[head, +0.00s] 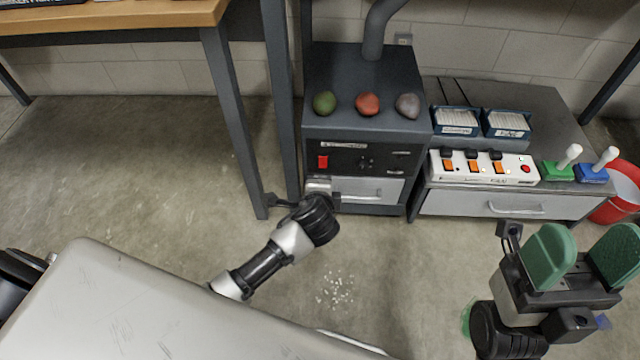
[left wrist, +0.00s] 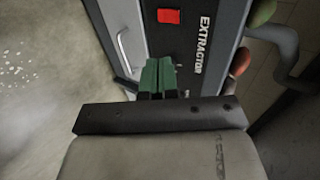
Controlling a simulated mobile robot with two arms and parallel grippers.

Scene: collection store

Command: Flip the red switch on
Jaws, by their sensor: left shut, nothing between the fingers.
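The red switch (head: 323,162) is on the dark front panel of the extractor cabinet (head: 360,100). It also shows in the left wrist view (left wrist: 168,16), near the top, beside the word EXTRACTOR. My left gripper (left wrist: 158,66) is shut and empty, its green fingers pointing toward the cabinet front. The switch lies beyond the fingertips and apart from them in that picture. In the head view my left wrist is just below the switch, in front of the drawer, and the fingers are hard to make out. My right gripper (head: 588,258) is open and empty at the lower right.
A silver drawer handle (head: 362,195) sits below the panel. Table legs (head: 235,120) stand left of the cabinet.

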